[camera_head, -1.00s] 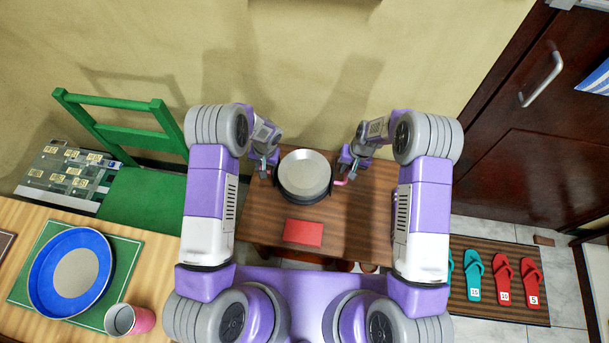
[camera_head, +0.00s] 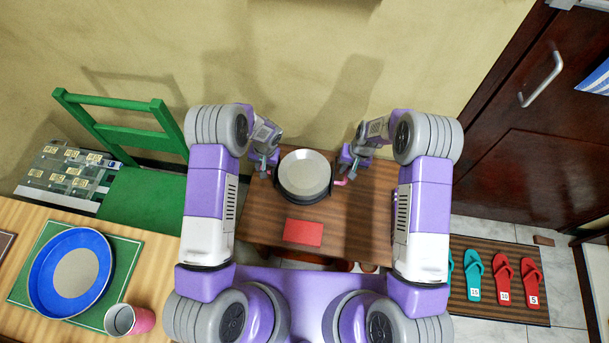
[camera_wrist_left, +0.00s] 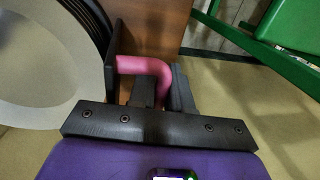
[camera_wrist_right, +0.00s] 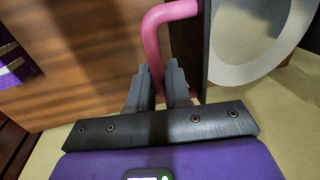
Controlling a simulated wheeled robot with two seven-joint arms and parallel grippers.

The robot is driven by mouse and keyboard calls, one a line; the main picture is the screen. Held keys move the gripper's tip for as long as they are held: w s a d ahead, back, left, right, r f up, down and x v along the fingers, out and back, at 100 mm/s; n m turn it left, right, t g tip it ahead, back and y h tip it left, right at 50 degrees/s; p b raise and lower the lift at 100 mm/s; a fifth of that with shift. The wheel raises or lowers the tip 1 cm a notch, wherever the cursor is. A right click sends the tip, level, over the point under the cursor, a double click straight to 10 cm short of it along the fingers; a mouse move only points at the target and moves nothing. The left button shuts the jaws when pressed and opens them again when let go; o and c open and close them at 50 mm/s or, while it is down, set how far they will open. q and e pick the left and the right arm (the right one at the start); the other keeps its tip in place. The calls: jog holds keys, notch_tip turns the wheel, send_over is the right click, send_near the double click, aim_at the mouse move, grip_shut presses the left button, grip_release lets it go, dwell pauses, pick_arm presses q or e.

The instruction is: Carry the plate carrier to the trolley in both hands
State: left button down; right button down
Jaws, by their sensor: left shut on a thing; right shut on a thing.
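The plate carrier (camera_head: 333,184) is dark, with pink handles at its sides, and holds pale round plates (camera_head: 304,174). In the head view it is over a brown wooden top; I cannot tell whether it touches it. My left gripper (camera_head: 263,172) is at its left side, shut on a pink handle (camera_wrist_left: 147,66), which shows between the fingers in the left wrist view. My right gripper (camera_head: 349,173) is at its right side, shut on the other pink handle (camera_wrist_right: 153,42). I cannot tell whether the wooden top is the trolley.
A green chair (camera_head: 150,195) and a table with a blue plate (camera_head: 45,285) and pink cup (camera_head: 143,320) are left. Sandals (camera_head: 502,278) lie on a mat at right. The wall is close behind.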

pick_arm(q)
jog(key=shift+w+d+r, duration=0.1)
jog(key=shift+w+r, duration=0.05)
jog(key=shift+r, duration=0.05)
pick_arm(e)
jog(key=shift+r, duration=0.15)
dwell(0.3)
